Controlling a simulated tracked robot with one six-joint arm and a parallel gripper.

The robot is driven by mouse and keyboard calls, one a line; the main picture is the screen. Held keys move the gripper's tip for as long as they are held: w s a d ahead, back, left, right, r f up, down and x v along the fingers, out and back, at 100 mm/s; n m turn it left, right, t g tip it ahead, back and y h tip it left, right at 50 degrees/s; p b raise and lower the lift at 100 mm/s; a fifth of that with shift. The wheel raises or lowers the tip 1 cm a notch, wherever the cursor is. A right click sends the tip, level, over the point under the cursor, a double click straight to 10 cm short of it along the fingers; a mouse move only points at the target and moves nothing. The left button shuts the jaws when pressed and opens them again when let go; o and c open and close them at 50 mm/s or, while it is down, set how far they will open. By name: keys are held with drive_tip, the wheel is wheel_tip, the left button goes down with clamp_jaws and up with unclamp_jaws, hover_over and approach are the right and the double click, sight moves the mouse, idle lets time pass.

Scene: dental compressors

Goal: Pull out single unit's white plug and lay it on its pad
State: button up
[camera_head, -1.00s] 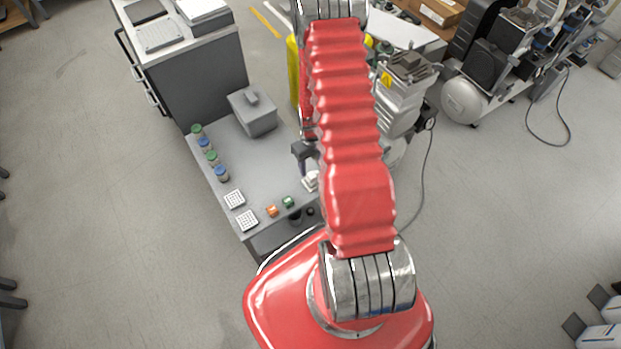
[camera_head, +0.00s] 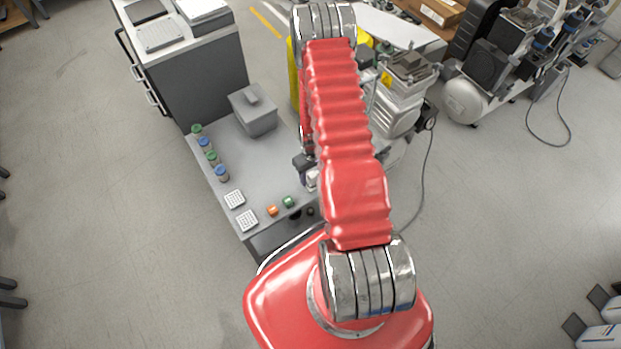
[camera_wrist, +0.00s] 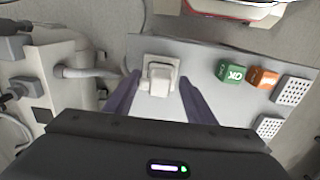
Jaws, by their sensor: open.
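The white plug (camera_wrist: 159,80) is a small pale block between my fingers in the wrist view. A pale square outline shows under it on the grey bench; I cannot tell whether that is its pad or a socket plate. My gripper (camera_wrist: 159,88) is open, with one dark purple finger on each side of the plug and narrow gaps visible. In the head view the plug (camera_head: 312,179) shows as a small white patch beside my arm, which hides most of my gripper. The single compressor unit (camera_head: 397,105) stands right of the bench.
Green (camera_wrist: 229,73) and orange (camera_wrist: 263,78) cubes and two white gridded blocks (camera_wrist: 293,90) sit right of my gripper in the wrist view. A grey box (camera_head: 253,110) and several capped jars (camera_head: 209,157) stand on the bench. A cable (camera_head: 422,185) runs on the floor.

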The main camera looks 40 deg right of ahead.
drive_tip(key=shift+f, duration=0.7)
drive_tip(key=shift+c, duration=0.6)
clamp_jaws()
idle(0.3)
drive_tip(key=shift+r, duration=0.45)
drive_tip(key=shift+r, duration=0.35)
drive_tip(key=shift+r, duration=0.35)
drive_tip(key=shift+r, duration=0.35)
drive_tip(key=shift+r, duration=0.35)
